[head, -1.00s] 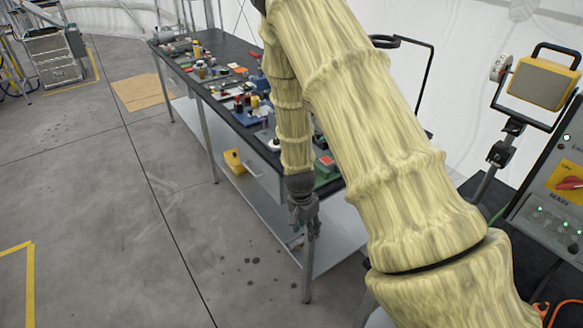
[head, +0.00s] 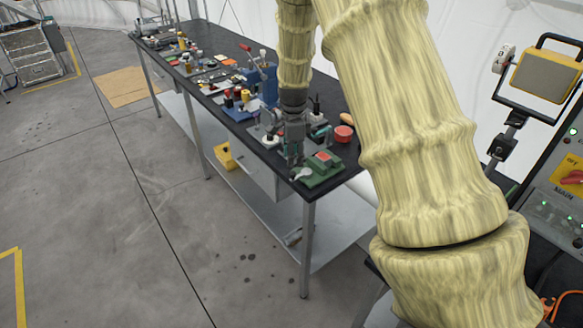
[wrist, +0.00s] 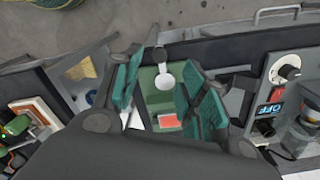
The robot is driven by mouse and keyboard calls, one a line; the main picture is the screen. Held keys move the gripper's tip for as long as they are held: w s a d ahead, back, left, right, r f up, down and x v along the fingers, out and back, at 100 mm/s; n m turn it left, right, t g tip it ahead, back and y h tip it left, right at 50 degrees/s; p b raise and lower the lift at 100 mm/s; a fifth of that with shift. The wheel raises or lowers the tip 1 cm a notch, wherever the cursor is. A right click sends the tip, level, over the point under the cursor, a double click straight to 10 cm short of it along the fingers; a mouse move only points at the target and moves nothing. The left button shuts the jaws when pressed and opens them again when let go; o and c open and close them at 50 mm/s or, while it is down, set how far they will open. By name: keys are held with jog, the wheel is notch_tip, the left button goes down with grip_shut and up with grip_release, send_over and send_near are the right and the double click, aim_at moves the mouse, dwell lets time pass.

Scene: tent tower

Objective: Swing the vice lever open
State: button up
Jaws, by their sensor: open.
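A green vice-like device (head: 322,178) with a red block on top sits near the front right corner of the workbench. Its pale grey lever (head: 302,174) has a rounded end and points toward the bench's front edge. My gripper (head: 294,155) points down just behind and above the lever. In the wrist view my gripper (wrist: 165,85) is open, with green-padded fingers on either side of the lever (wrist: 164,76) and the green body (wrist: 150,100). The fingers look empty, and I cannot tell whether either touches the lever.
The dark workbench (head: 213,103) holds several tools and parts. A blue fixture (head: 266,84) stands behind my gripper, and a red round object (head: 343,133) lies right of it. In the wrist view a dial and OFF switch panel (wrist: 272,100) is close on the right. The floor in front is clear.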

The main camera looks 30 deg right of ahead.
aim_at(293, 173)
jog(key=shift+a+f+p, duration=0.1)
jog(key=shift+f+p, duration=0.7)
jog(key=shift+f, duration=2.3)
grip_shut()
